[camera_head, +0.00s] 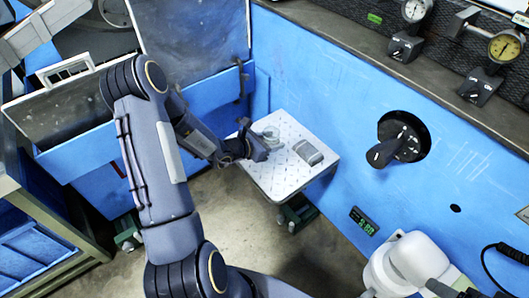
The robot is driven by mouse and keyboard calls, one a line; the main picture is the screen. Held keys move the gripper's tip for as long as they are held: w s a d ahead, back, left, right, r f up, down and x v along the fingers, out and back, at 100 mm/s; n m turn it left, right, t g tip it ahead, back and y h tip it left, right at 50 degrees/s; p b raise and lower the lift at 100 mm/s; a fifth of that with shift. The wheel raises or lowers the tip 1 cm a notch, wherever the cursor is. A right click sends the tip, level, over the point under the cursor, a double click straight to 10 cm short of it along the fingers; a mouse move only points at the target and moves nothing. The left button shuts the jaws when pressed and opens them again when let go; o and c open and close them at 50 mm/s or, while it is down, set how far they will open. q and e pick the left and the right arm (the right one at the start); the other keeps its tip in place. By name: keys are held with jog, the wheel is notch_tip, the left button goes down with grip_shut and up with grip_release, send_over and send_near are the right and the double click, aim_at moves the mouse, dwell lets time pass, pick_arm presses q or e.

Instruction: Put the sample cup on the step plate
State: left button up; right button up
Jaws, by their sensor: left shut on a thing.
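The step plate (282,176) is a light metal tread plate standing out from the blue machine wall. My left gripper (266,143) is over its far left part, shut on a small pale round thing (271,131), which looks like the sample cup. The fingers hide part of it, and I cannot tell whether its base touches the plate.
A small grey rounded block (308,152) sits on the right part of the plate. A black rotary knob (397,143) stands out from the blue wall at the right. The plate's front part is bare.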

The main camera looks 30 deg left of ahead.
pick_arm(q)
jog(key=a+f, duration=0.2)
jog(key=shift+s+f, duration=0.3)
jog(key=shift+s, duration=0.1)
notch_tip(320, 180, down, 3)
jog(key=shift+a+f+b, duration=0.15)
jog(key=shift+b, duration=0.45)
jog(key=shift+f, duration=0.15)
jog(key=o, duration=1.1)
